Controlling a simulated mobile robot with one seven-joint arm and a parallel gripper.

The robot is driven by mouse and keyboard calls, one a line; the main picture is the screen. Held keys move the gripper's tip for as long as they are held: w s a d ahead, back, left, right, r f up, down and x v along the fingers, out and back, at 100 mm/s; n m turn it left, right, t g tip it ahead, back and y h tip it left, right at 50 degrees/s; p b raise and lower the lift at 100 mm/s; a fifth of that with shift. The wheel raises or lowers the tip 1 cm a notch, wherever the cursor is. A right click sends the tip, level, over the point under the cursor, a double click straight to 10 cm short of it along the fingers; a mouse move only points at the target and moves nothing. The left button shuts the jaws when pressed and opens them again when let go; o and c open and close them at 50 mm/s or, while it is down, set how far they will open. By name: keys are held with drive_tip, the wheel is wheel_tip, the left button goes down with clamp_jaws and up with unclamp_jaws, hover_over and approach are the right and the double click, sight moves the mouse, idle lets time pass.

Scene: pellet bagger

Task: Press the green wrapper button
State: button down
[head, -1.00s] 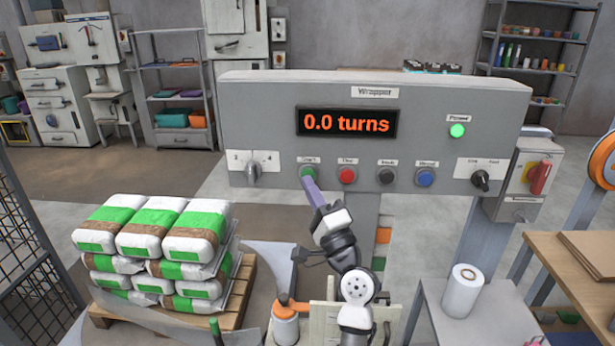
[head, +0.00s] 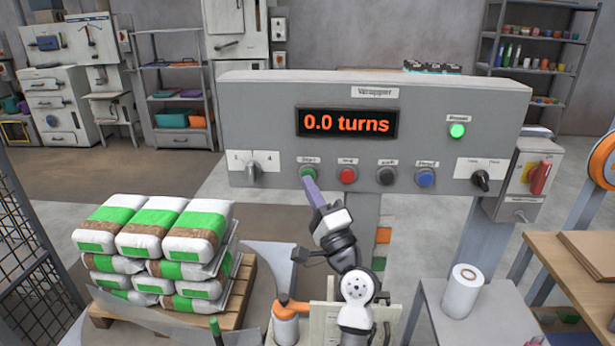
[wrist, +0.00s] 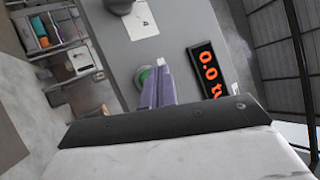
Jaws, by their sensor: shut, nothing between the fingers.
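The green button (head: 308,173) is the leftmost of the row of round buttons on the grey wrapper panel (head: 300,110). My gripper (head: 309,182) is shut and empty, with its purple fingertips at the lower edge of the green button. In the wrist view the green button (wrist: 145,76) shows partly behind the shut fingers (wrist: 158,72). Whether the tips touch the button or stop just short, I cannot tell. The display (head: 347,122) reads "0.0 turns", and a green lamp (head: 457,130) is lit at the panel's right.
Red (head: 347,175), black (head: 386,176) and blue (head: 425,177) buttons sit to the right of the green one. A selector knob (head: 254,168) is close on its left. Bags (head: 165,227) are stacked on a pallet (head: 240,285) at the lower left.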

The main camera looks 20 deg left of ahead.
drive_tip(key=shift+w, duration=0.15)
idle(0.3)
drive_tip(key=shift+w+a+b, duration=0.15)
drive_tip(key=shift+w+b, duration=0.15)
